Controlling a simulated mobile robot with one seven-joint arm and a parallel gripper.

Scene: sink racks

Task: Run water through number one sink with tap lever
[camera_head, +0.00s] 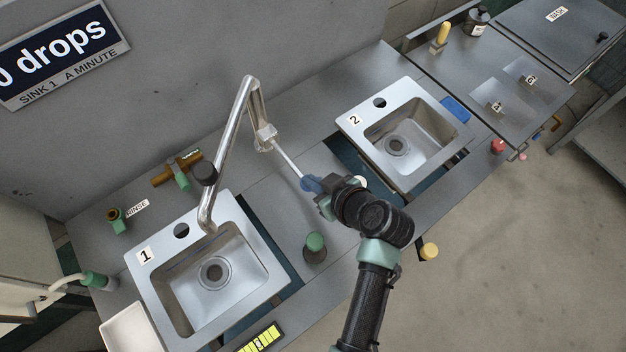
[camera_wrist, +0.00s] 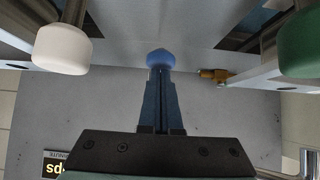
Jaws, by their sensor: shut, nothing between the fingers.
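Sink one (camera_head: 257,290) is a steel basin with a "1" label at the lower left of the head view. No water shows in it. A chrome tap pipe (camera_head: 230,135) arches up, with one end over the sink's back right rim and the other at a tap body (camera_head: 265,138) between the sinks. A thin pale lever (camera_head: 287,160) runs from that body to a blue knob (camera_head: 309,183), also in the wrist view (camera_wrist: 160,58). My gripper (camera_wrist: 160,80) is shut and empty, fingertips right at the knob; I cannot tell whether they touch.
Sink two (camera_head: 350,121) lies to the right. A green-topped knob (camera_head: 315,243) stands between the sinks. A brass valve (camera_head: 178,170) is behind sink one. A wall sign (camera_head: 62,48) reads "0 drops", "SINK 1 A MINUTE". A white knob (camera_wrist: 62,50) shows in the wrist view.

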